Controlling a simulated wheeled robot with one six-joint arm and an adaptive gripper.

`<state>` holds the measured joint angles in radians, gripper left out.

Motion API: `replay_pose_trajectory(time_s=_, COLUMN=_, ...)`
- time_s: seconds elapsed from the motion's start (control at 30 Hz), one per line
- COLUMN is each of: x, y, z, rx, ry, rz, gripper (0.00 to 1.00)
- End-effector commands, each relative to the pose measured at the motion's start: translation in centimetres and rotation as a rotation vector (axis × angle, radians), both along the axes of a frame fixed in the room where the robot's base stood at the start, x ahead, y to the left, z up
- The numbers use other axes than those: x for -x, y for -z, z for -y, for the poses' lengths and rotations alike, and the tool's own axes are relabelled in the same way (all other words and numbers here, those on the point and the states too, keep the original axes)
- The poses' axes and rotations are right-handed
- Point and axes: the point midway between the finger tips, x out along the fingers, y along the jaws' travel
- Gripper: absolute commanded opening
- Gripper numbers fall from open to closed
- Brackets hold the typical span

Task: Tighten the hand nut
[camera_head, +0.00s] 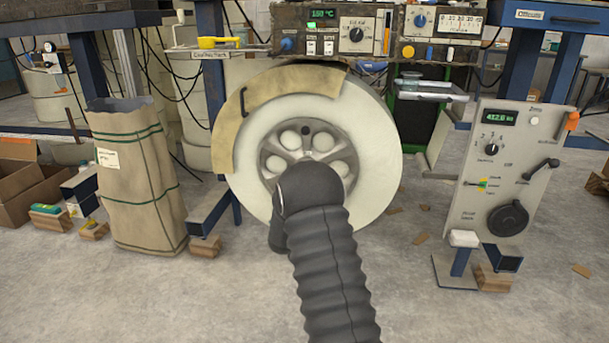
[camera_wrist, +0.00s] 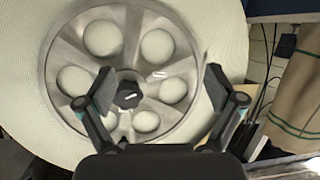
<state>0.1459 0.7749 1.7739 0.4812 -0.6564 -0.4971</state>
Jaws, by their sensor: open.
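The hand nut (camera_wrist: 128,95) is a small dark lobed knob at the centre of the grey metal hub (camera_wrist: 70,50) in the wrist view. The hub has several round openings and sits in the middle of a large white roll (camera_head: 375,120). My gripper (camera_wrist: 160,82) is open and empty. Its left finger is close to the nut and partly overlaps the hub in the picture; its right finger is over the white roll. I cannot tell whether a finger touches the nut. In the head view my dark arm covers the hub's lower part and the nut.
A curved tan guard (camera_head: 245,105) covers the roll's upper left. A tall paper sack (camera_head: 135,190) stands to the left. A grey control panel (camera_head: 505,165) stands to the right, with knobs and a crank. Control boxes (camera_head: 350,35) sit above. The floor in front is mostly clear.

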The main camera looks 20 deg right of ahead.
Motion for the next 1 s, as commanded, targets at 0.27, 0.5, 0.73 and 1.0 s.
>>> replay_pose_trajectory(time_s=0.27, x=-1.0, y=-8.5, z=3.3, rx=0.259, ry=0.11, rz=0.234, gripper=0.93)
replay_pose_trajectory(time_s=0.5, x=-1.7, y=-9.2, z=4.1, rx=0.312, ry=0.114, rz=0.241, gripper=0.93)
replay_pose_trajectory(time_s=0.73, x=-4.7, y=-9.1, z=6.1, rx=0.31, ry=0.114, rz=0.241, gripper=0.93)
replay_pose_trajectory(time_s=1.0, x=-8.3, y=-9.1, z=8.6, rx=0.309, ry=0.113, rz=0.24, gripper=0.93)
